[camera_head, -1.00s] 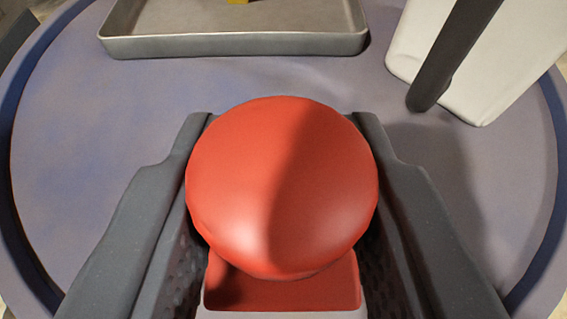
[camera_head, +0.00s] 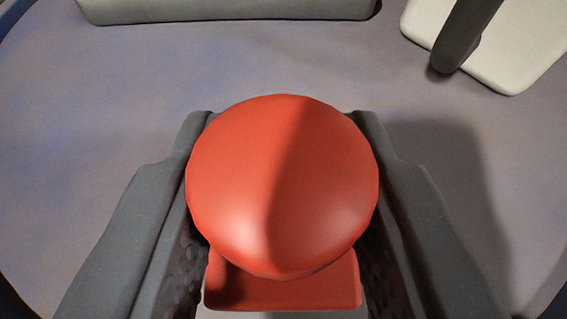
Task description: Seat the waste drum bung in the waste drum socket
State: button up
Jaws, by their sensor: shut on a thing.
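A red, round-topped piece (camera_head: 283,185), which I take to be the waste drum bung, fills the middle of the view. My gripper (camera_head: 283,130) is shut on it, with one dark finger on each side. A flat red part (camera_head: 285,285) shows just below the round top, between the fingers. The underside of the bung is hidden. I cannot make out the waste drum socket in this view.
A blue-grey round surface (camera_head: 90,140) lies below the gripper. A grey metal tray (camera_head: 230,10) is at the top left. A pale block (camera_head: 515,50) with a dark bar (camera_head: 465,35) is at the top right. The surface between is clear.

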jog(key=o, duration=1.1)
jog(key=shift+s, duration=0.1)
jog(key=shift+b+v, duration=0.4)
jog(key=shift+v, duration=6.4)
jog(key=s+r, duration=0.4)
jog(key=r, duration=0.7)
jog(key=s+r+t, duration=0.1)
jog(key=s+r, duration=0.3)
jog(key=r, duration=0.7)
jog(key=s+r+t, duration=0.1)
jog(key=s+r, duration=0.3)
jog(key=r, duration=0.8)
jog(key=shift+d, duration=0.2)
